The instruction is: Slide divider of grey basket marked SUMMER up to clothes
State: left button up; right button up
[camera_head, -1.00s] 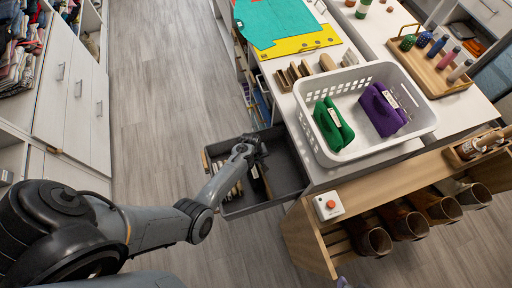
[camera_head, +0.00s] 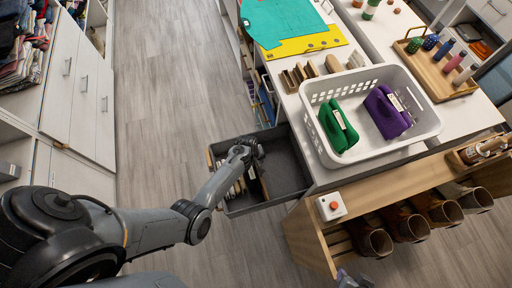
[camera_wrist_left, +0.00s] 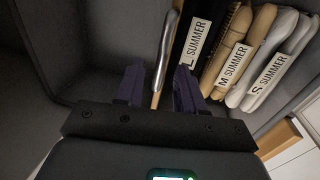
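The grey basket (camera_head: 290,172) is pulled out from the counter like a drawer. Clothes with SUMMER tags stand at its left end: a black one marked L (camera_wrist_left: 190,45), a tan one marked M (camera_wrist_left: 228,60) and a white one marked S (camera_wrist_left: 265,80). A thin divider (camera_wrist_left: 166,55) with a metallic top edge stands beside the black one. My left gripper (camera_wrist_left: 159,80) is over the basket, open, with its two fingers on either side of the divider and visible gaps. Only a bit of my right gripper (camera_head: 350,281) shows at the bottom edge.
A white basket (camera_head: 425,130) with a green (camera_head: 338,124) and a purple (camera_head: 388,113) item stands on the counter above. A red-button box (camera_head: 331,207) and several brown boots on a shelf are at the lower right. Floor is clear on the left.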

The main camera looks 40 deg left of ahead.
pick_arm(q)
notch_tip(320, 180, up, 11)
jog(key=s+a+p, duration=0.1)
jog(key=p, duration=0.2)
jog(key=shift+s+f, duration=0.2)
jog(key=shift+s, duration=0.15)
jog(key=shift+a, duration=0.1)
